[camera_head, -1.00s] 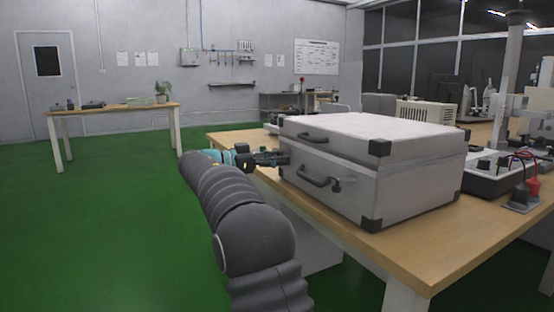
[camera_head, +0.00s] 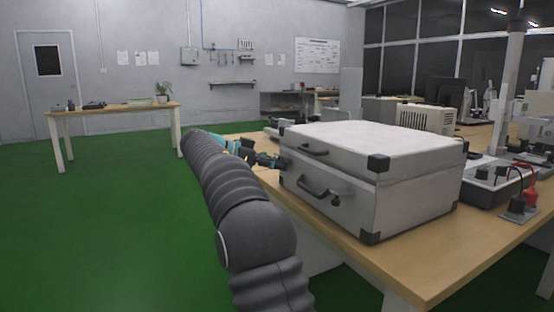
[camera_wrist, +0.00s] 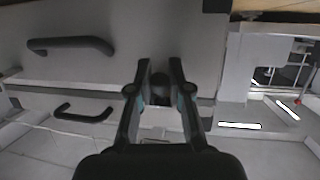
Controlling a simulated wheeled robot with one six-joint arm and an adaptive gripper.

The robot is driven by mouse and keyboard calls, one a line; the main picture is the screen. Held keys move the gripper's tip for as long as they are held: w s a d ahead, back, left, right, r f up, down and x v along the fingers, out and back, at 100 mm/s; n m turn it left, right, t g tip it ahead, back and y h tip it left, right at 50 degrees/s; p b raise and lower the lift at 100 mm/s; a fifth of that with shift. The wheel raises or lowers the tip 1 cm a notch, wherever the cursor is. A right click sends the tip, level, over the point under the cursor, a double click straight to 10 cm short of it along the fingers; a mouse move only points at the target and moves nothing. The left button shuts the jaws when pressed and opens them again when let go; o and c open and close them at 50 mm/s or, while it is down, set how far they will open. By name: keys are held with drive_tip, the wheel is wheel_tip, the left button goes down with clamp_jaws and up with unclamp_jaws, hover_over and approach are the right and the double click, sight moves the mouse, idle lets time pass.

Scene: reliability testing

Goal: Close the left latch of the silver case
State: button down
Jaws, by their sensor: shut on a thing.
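The silver case (camera_head: 400,185) lies shut-looking on the wooden table, with dark corner caps and dark handles on its lid (camera_head: 313,150) and lower body (camera_head: 318,190). My gripper (camera_head: 277,162) is at the left end of the case's front, by the seam. In the wrist view, my gripper (camera_wrist: 160,68) has its two fingers around a small dark part (camera_wrist: 160,92) at the seam, apparently the left latch. The fingers hide much of it, so I cannot tell its position. The case's front (camera_wrist: 110,65) fills the upper left there.
A power supply or meter with red and black leads (camera_head: 490,180) stands right of the case. Another table with a plant (camera_head: 163,92) is at the far left. The green floor (camera_head: 100,220) left of my arm is clear.

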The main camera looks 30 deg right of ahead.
drive_tip(key=r+y+p, duration=0.2)
drive_tip(key=y+p, duration=0.1)
drive_tip(key=p, duration=0.1)
drive_tip(key=shift+d+r+y+p, duration=0.1)
drive_tip(key=shift+y+p, duration=0.7)
drive_tip(key=shift+p, duration=0.1)
drive_tip(key=y, duration=0.2)
drive_tip(key=shift+d+r+n+y+p, duration=0.1)
drive_tip(key=shift+d+n+y+p, duration=0.05)
drive_tip(key=shift+n+y+p, duration=0.25)
drive_tip(key=shift+d+r+y, duration=0.1)
drive_tip(key=shift+r+y, duration=0.05)
drive_tip(key=shift+y, duration=0.35)
drive_tip(key=shift+d+y, duration=0.1)
drive_tip(key=shift+y, duration=0.4)
drive_tip(key=c, duration=1.1)
unclamp_jaws()
drive_tip(key=shift+r, duration=0.1)
drive_tip(key=shift+h, duration=0.3)
